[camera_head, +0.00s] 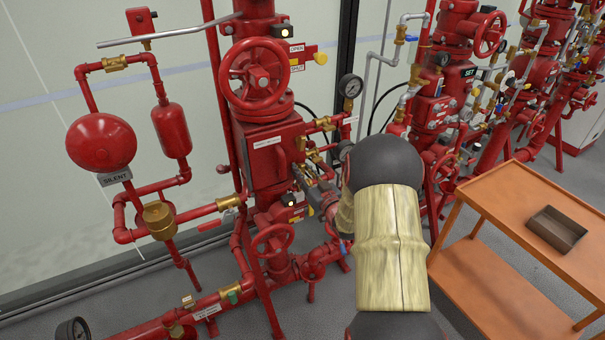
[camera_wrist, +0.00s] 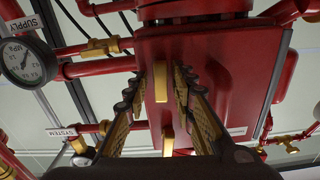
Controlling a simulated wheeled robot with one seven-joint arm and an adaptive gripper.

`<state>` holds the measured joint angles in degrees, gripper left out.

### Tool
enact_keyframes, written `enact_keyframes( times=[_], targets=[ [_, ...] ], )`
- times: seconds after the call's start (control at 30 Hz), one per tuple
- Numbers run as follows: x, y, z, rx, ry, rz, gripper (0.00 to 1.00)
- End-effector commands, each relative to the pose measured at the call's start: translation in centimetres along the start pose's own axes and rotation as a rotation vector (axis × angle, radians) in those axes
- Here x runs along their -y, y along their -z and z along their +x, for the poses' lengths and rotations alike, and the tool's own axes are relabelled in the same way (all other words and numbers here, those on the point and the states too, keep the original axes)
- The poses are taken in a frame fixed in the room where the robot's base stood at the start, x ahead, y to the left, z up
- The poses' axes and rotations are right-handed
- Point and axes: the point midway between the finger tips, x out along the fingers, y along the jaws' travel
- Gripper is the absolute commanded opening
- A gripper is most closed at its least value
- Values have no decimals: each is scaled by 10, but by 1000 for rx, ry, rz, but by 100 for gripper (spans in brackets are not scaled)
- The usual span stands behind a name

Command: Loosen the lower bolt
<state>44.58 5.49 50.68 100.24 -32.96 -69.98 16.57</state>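A red valve box (camera_head: 272,155) stands below the large red handwheel in the head view. It fills the top middle of the wrist view (camera_wrist: 215,65). I cannot tell which is the lower bolt. My gripper (camera_wrist: 157,80) is open, its two fingers apart on either side of the upper brass piece. I cannot tell whether they touch it. In the head view my gripper (camera_head: 306,180) is at the box's right side, partly hidden among pipes.
A pressure gauge (camera_wrist: 25,62) and red pipes with brass fittings (camera_wrist: 108,46) lie left of the fingers in the wrist view. A lower handwheel (camera_head: 273,246) is below the box. An orange cart (camera_head: 500,205) with a dark tray (camera_head: 556,231) stands at the right.

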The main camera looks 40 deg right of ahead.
Motion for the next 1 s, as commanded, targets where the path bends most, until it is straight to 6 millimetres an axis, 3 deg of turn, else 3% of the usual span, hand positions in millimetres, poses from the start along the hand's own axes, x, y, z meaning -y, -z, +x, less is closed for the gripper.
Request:
enact_keyframes(
  times=[0.13, 0.47, 1.0],
  targets=[
    [0, -1, 0, 1, 0, 1, 36],
    [0, -1, -2, 2, 0, 1, 36],
    [0, -1, -49, 3, -1, 0, 36]
  ],
)
